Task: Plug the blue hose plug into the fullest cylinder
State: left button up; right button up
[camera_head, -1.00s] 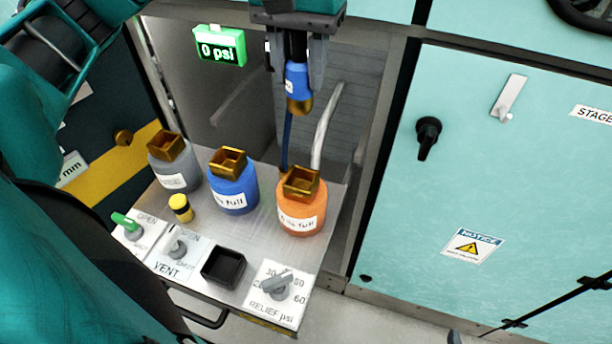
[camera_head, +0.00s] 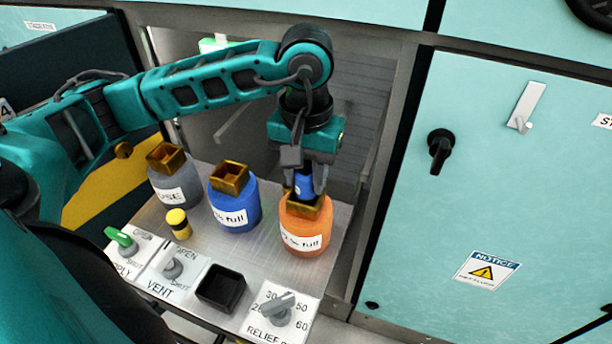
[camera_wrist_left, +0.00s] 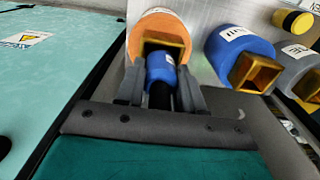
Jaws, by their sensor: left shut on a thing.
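My left gripper (camera_head: 304,190) points down over the orange cylinder (camera_head: 305,238) and is shut on the blue hose plug (camera_head: 303,183). The plug's lower end is at the square brass socket on top of the orange cylinder; how deep it sits is hidden. In the left wrist view the plug (camera_wrist_left: 160,68) lies between the fingers (camera_wrist_left: 160,92), its tip at the brass socket (camera_wrist_left: 166,42). The blue cylinder (camera_head: 235,207) and the grey cylinder (camera_head: 172,188) stand to the left with empty brass sockets. Percentages on the labels are unreadable. My right gripper is not in view.
A yellow-black cap (camera_head: 178,222) stands before the cylinders. A black square holder (camera_head: 221,288), a green-handled valve (camera_head: 122,238), a vent valve (camera_head: 173,266) and a relief knob (camera_head: 277,308) are along the shelf front. A teal cabinet door (camera_head: 400,230) is at right.

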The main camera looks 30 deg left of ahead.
aim_at(306, 172)
pick_arm(q)
jog(key=shift+f, duration=0.25)
jog(key=shift+f, duration=0.1)
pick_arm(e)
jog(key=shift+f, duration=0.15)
pick_arm(q)
jog(key=shift+f, duration=0.1)
jog(key=o, duration=1.1)
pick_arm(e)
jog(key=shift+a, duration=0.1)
pick_arm(q)
jog(key=shift+o, duration=0.2)
jog(key=shift+r, duration=0.4)
notch_tip(306, 172, up, 12)
jog(key=p, duration=0.2)
jog(key=shift+f, duration=0.15)
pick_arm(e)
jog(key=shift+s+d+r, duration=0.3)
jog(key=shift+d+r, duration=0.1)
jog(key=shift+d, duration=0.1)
